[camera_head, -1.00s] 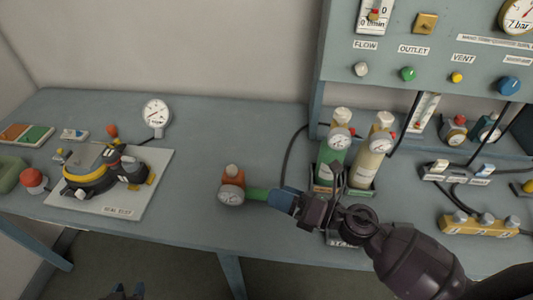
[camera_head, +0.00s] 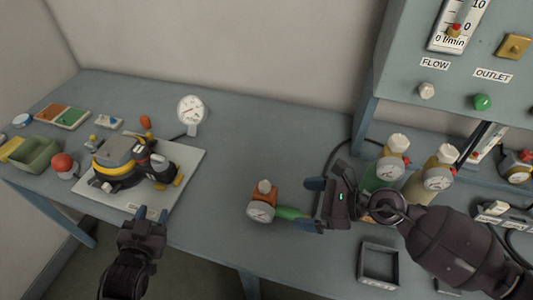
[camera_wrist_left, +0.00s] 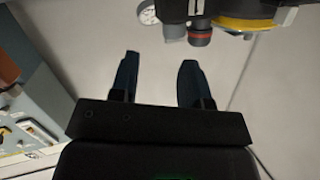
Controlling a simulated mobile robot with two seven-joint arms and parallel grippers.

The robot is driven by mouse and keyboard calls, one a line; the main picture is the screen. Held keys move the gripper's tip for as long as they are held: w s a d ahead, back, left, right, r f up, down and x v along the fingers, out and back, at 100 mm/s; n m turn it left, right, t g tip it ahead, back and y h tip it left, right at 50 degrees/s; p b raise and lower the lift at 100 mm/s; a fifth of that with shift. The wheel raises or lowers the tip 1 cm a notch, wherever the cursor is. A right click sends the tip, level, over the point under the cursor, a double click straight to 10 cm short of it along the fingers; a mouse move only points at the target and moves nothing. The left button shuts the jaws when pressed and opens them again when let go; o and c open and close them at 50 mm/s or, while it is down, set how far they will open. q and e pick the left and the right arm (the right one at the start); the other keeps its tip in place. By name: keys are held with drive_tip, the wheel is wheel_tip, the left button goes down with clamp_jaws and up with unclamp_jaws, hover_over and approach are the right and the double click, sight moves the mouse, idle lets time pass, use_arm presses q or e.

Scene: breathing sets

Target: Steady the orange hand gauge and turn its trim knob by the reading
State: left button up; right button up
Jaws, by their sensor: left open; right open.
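The orange hand gauge (camera_head: 263,195) lies near the front edge of the bench. It has a round white dial (camera_head: 261,212), a pale-topped knob (camera_head: 264,186) above and a green handle (camera_head: 292,212) pointing right. The dial reading is too small to read. My right gripper (camera_head: 312,205) is open at the right end of the handle, one blue finger above it and one below; I cannot tell whether they touch it. My left gripper (camera_head: 151,214) is open and empty, low at the bench's front edge, left of the gauge; its two fingers also show in the left wrist view (camera_wrist_left: 158,78).
A white board (camera_head: 190,165) carries a black-and-yellow breathing set (camera_head: 122,152) at the left. A standing dial (camera_head: 191,109) is behind it. Green (camera_head: 383,172) and cream (camera_head: 425,185) cylinders and an empty square tray (camera_head: 379,262) are right. Bench between board and gauge is clear.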

sight(274, 201)
use_arm(q)
drive_tip(key=w+d+r+m+t+h, duration=0.2)
drive_tip(key=w+d+r+m+h, duration=0.2)
drive_tip(key=d+r+m+h, duration=0.3)
drive_tip(key=w+d+r+m+t+h, duration=0.1)
drive_tip(key=w+d+r+m+h, duration=0.2)
drive_tip(key=d+r+m+h, duration=0.45)
drive_tip(key=s+d+r+m+g+h, duration=0.2)
drive_tip(key=d+r+m+g+h, duration=0.55)
drive_tip(key=d+m, duration=0.3)
drive_tip(key=s+d+m+g+y, duration=0.4)
drive_tip(key=d+m+g, duration=0.1)
drive_tip(key=m+g, duration=0.5)
drive_tip(key=s+d+m+g+y, duration=0.3)
drive_tip(key=s+d+m+g, duration=0.2)
drive_tip(key=m+g, duration=0.45)
drive_tip(key=w+a+f+m+t+y, duration=0.5)
drive_tip(key=w+a+m+t+y, duration=0.3)
drive_tip(key=y, duration=0.7)
drive_tip(key=shift+w+f, duration=0.4)
drive_tip(key=shift+w, duration=0.2)
use_arm(e)
drive_tip(key=x, duration=1)
drive_tip(key=shift+w+a+f, duration=0.1)
drive_tip(key=shift+a+f, duration=0.05)
drive_tip(key=shift+a, duration=0.2)
